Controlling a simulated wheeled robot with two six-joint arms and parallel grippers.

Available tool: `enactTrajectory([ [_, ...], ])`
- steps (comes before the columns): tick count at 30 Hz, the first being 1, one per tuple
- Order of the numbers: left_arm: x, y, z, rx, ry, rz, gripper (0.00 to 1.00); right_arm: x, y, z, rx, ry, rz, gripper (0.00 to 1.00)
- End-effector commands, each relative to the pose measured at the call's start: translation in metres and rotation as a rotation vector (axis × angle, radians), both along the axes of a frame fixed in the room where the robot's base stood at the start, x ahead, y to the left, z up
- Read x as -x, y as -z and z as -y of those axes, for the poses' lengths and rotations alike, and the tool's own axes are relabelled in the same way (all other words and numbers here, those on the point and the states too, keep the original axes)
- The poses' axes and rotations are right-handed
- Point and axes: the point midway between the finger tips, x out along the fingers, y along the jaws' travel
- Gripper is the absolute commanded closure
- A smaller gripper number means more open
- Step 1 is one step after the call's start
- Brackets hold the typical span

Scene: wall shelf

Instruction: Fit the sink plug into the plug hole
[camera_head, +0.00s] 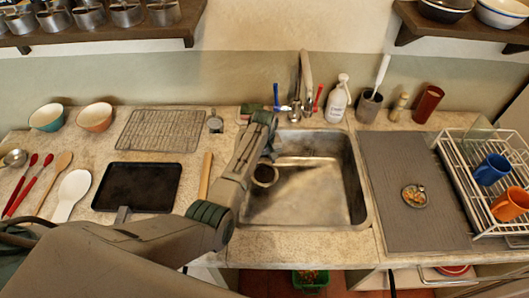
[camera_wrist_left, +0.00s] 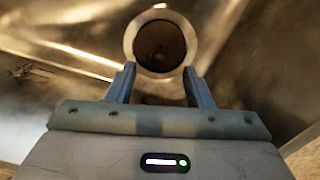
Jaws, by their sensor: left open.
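A round, light-rimmed thing with a dark, hollow-looking middle (camera_head: 265,175) is in the left part of the steel sink (camera_head: 345,190). In the left wrist view it shows as a metal ring with a dark centre (camera_wrist_left: 160,45), just beyond the fingertips. In the head view my left gripper (camera_head: 269,152) is over the sink's left side, partly hidden by the forearm. My right gripper is not in view.
The tap (camera_head: 297,95) stands behind the sink. A soap bottle (camera_head: 338,100) is behind its right corner. A black tray (camera_head: 138,187) and wire rack (camera_head: 160,130) are left. The sink's right side is clear.

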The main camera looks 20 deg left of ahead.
Motion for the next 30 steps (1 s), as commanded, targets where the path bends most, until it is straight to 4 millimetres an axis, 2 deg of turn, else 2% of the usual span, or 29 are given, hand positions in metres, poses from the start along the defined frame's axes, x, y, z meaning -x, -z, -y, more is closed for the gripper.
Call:
enactTrajectory([
  [6,0.000,-0.037,0.000,0.001,0.000,0.003,0.53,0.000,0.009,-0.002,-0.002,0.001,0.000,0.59],
  [10,0.000,-0.050,0.000,-0.001,0.000,0.001,0.53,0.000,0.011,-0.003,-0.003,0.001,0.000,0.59],
  [30,0.000,-0.059,0.000,0.000,0.000,0.000,0.53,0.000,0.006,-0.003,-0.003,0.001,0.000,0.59],
])
